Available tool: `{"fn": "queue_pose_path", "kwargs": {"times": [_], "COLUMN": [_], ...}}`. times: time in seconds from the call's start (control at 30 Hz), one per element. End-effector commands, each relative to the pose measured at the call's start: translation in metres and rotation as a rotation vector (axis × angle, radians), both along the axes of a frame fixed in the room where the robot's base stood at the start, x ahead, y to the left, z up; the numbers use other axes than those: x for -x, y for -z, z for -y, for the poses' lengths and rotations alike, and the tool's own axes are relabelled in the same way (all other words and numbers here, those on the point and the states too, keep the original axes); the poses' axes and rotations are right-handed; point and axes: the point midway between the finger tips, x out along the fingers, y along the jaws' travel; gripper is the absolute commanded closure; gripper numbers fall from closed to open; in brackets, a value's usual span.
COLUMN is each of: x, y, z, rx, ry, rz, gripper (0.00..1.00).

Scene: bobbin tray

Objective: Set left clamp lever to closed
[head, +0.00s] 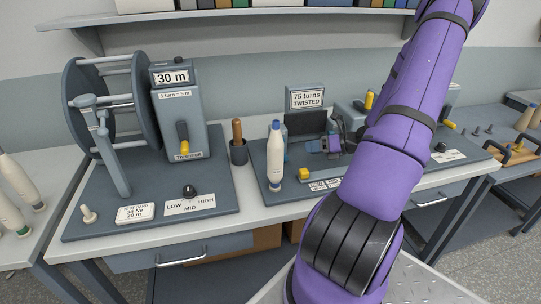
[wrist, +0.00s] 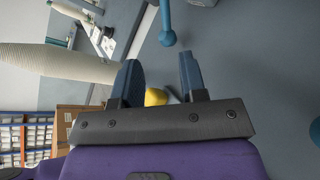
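A yellow knob (head: 305,173), which looks like the left clamp lever's grip, sits low on the middle station, just right of the white bobbin. My gripper (head: 323,144) is above and slightly right of it in the head view, partly hidden behind my arm. In the wrist view my gripper (wrist: 158,62) has its two blue fingers apart, with nothing held between the tips. A yellow knob (wrist: 155,97) shows between the finger bases, partly covered by the gripper body. Contact with it cannot be told. The lever's shaft and its position are hidden.
A white bobbin with a blue top (head: 275,155) stands close left of my gripper; a cone of thread (wrist: 65,63) shows in the wrist view. The "75 turns TWISTED" display (head: 305,98) stands behind. A reel machine (head: 178,115) stands left.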

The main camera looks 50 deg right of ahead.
Motion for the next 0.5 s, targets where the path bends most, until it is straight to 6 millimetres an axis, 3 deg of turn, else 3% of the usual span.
{"fn": "queue_pose_path", "kwargs": {"times": [0.23, 0.5], "x": [0.001, -0.033], "y": [0.011, 0.023], "z": [0.008, -0.010], "rx": [-0.058, -0.058], "ry": [0.065, 0.062], "rz": [0.002, 0.001], "gripper": [0.61, 0.61]}}
